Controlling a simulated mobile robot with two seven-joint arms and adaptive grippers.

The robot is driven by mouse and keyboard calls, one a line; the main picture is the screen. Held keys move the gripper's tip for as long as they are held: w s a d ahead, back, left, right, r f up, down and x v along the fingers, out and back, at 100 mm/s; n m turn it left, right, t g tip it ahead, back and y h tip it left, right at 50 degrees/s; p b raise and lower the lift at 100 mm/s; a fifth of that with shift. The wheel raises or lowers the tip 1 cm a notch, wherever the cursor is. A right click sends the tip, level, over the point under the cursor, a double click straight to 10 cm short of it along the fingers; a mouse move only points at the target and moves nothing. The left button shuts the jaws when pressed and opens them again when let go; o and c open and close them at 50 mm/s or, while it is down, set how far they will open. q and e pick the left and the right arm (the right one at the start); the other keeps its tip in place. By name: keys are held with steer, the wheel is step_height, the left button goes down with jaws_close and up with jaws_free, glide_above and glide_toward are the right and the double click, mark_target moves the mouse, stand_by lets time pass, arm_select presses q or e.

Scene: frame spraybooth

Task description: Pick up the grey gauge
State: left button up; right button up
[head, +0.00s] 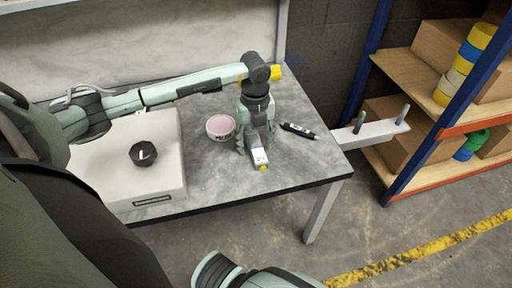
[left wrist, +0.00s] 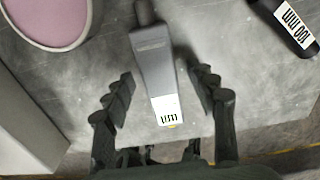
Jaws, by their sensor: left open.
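The grey gauge (head: 258,156) lies on the grey table near its front edge, with a white label and a small yellow tip. In the left wrist view the grey gauge (left wrist: 153,65) points toward the gripper, between the two fingers. My left gripper (head: 252,140) is over the gauge, pointing down. In the left wrist view my left gripper (left wrist: 164,80) is open, with one finger on each side of the gauge and visible gaps. My right gripper is not seen.
A pink-filled round dish (head: 220,127) stands just left of the gripper, and a black gauge with a white label (head: 298,130) lies to the right. A white box with a black knob (head: 120,180) takes up the table's left. Shelves with boxes (head: 440,150) stand at right.

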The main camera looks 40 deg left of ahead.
arm_select(q)
steer(key=c, duration=1.3)
steer(key=shift+r, duration=0.1)
jaws_close()
